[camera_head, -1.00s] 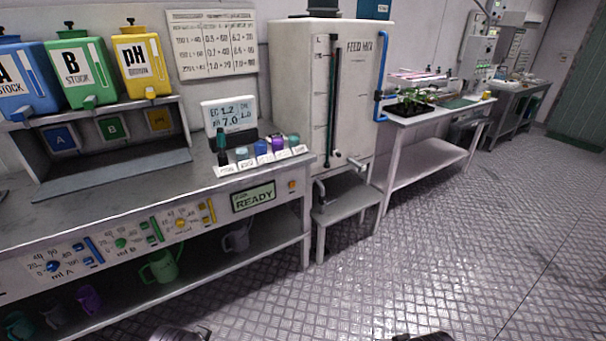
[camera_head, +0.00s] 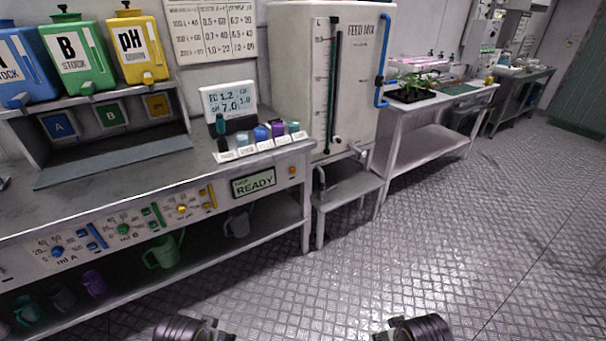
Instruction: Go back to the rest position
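Parts of my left arm (camera_head: 188,329) show at the bottom edge, left of centre. Parts of my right arm (camera_head: 418,328) show at the bottom edge, right of centre. Both are low over the metal floor, apart from each other and from the furniture. Only dark rounded parts with small fittings show; no fingers can be made out, so I cannot tell whether either gripper is open or shut. No held object shows.
A dosing bench (camera_head: 110,192) with blue, green and yellow tanks stands at left. The white feed tank (camera_head: 290,75) is behind a small grey stand (camera_head: 350,190). A table (camera_head: 425,140) with a seedling tray (camera_head: 408,97) is farther back. The patterned floor (camera_head: 450,230) at right is clear.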

